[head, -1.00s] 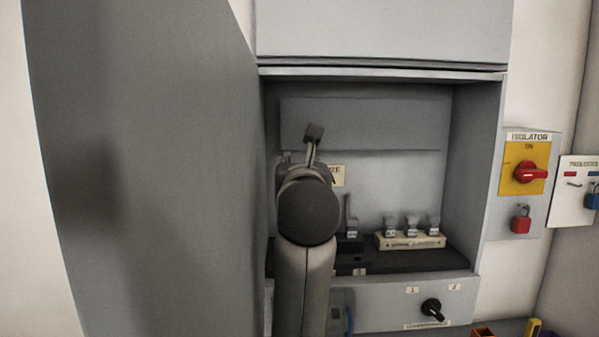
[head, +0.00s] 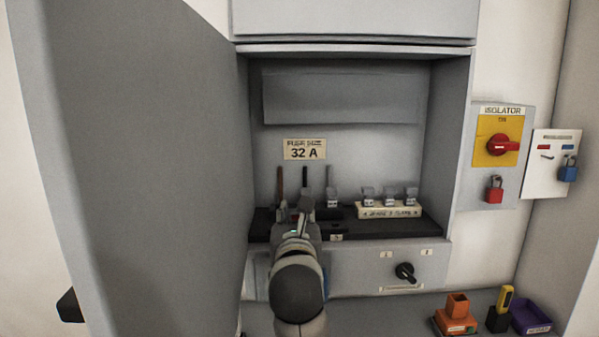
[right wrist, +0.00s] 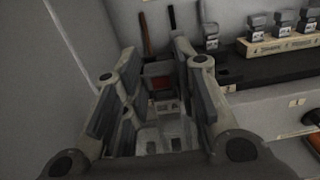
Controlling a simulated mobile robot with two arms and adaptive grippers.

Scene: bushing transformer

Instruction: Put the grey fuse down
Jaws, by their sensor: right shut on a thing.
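My right gripper (head: 304,208) is low in the open cabinet, at the left end of the black fuse base (head: 262,228). In the right wrist view its fingers (right wrist: 160,95) are closed around a pale grey block, taken to be the grey fuse (right wrist: 160,132). Its outline is partly hidden by the fingers, and I cannot tell whether it touches the base. Another grey fuse (head: 332,198) stands upright on the base to the right of the gripper. My left gripper is not in view.
A cream rack (head: 390,211) holds three grey fuses at the right. The grey door (head: 130,170) stands open at the left. A black rotary switch (head: 405,271) is on the front panel below. An orange holder (head: 457,318) and a purple bin (head: 531,317) sit lower right.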

